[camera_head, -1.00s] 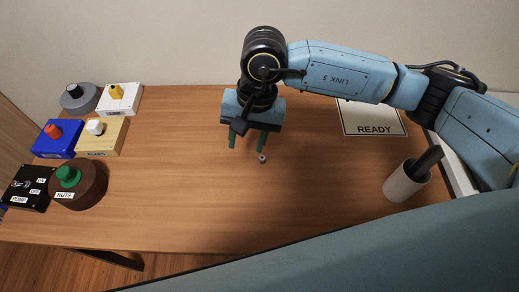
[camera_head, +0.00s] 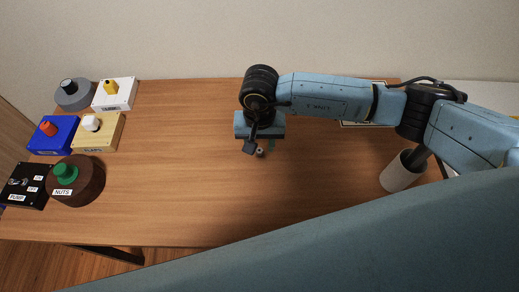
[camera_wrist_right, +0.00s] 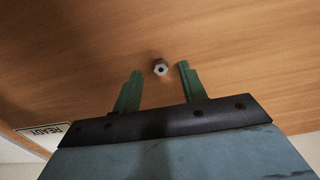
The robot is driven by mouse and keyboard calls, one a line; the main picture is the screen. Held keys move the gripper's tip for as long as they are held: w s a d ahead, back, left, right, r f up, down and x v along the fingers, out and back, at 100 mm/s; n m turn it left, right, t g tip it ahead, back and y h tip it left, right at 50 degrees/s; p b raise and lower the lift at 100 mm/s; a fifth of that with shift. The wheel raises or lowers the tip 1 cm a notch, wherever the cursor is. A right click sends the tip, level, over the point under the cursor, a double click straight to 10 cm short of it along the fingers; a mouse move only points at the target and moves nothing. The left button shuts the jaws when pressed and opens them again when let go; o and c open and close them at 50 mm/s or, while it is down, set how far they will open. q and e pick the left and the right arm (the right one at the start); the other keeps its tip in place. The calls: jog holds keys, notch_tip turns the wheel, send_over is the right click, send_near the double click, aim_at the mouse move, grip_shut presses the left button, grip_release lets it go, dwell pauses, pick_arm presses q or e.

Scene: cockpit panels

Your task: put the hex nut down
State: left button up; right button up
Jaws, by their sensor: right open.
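The hex nut (camera_wrist_right: 160,68) is a small grey piece with a dark hole, lying on the wooden table. In the right wrist view it sits between and slightly beyond the two green fingertips, with clear gaps on both sides. My right gripper (camera_wrist_right: 160,72) is open and empty. In the head view the nut (camera_head: 260,152) shows just under my right gripper (camera_head: 261,147), whose fingers are mostly hidden by its body. My left gripper is not in view.
At the left stand a round brown box labelled NUTS (camera_head: 88,187) with a green knob, a black switch panel (camera_head: 24,190), and blue (camera_head: 52,138), cream (camera_head: 104,136), white (camera_head: 118,97) and grey (camera_head: 73,98) knob units. A white cup (camera_head: 398,174) stands right. The table's middle is clear.

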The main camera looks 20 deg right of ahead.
aim_at(260, 152)
notch_tip(260, 152, down, 2)
jog(key=shift+f, duration=0.15)
grip_shut()
dwell(0.3)
